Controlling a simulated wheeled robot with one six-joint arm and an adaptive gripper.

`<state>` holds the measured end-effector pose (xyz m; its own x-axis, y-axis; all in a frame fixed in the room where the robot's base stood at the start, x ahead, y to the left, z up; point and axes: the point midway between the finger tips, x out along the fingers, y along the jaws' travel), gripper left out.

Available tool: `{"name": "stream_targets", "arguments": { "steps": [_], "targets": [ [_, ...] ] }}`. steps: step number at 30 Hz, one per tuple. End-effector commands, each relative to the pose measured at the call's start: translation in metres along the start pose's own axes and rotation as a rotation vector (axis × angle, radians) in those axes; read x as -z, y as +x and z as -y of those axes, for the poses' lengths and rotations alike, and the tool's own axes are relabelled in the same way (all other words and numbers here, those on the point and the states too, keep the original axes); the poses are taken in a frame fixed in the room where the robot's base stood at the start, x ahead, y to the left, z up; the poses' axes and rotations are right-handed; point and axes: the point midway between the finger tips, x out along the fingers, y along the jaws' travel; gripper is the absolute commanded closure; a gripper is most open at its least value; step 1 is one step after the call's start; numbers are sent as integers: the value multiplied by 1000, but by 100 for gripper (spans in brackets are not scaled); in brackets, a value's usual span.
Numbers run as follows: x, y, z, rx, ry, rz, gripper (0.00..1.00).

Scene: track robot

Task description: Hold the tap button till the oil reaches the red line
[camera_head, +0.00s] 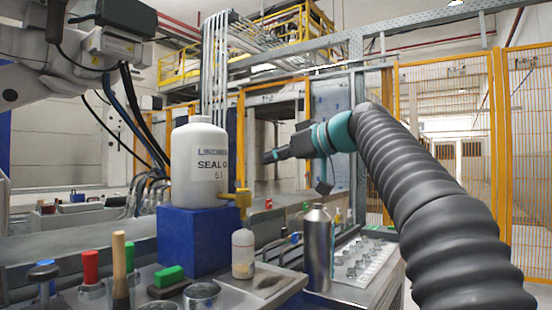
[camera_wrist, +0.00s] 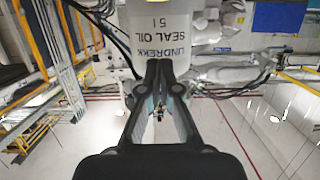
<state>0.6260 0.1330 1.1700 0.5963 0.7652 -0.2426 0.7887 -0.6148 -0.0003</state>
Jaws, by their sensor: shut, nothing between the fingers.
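A white seal oil container (camera_head: 199,160) stands on a blue block (camera_head: 196,240); its printed label also shows upside down in the wrist view (camera_wrist: 168,20). A yellow tap (camera_head: 243,200) sticks out from its lower right side. My gripper (camera_head: 266,158) is shut and empty, to the right of the container and above the tap, apart from both in the picture. In the wrist view my fingers (camera_wrist: 159,62) point toward the container.
A silver metal bottle (camera_head: 317,248) stands right of the small bottle, beside a tray of small metal parts (camera_head: 362,258). Another robot arm (camera_head: 70,45) hangs at the upper left.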

Motion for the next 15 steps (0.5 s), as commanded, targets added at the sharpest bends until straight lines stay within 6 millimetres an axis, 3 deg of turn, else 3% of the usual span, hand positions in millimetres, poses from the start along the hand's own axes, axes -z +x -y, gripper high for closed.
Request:
{"name": "stream_targets", "arguments": {
  "steps": [10, 15],
  "targets": [
    [1, 66, 1, 3, 1, 1, 100],
    [-25, 70, 1, -2, 0, 0, 100]
  ]
}}
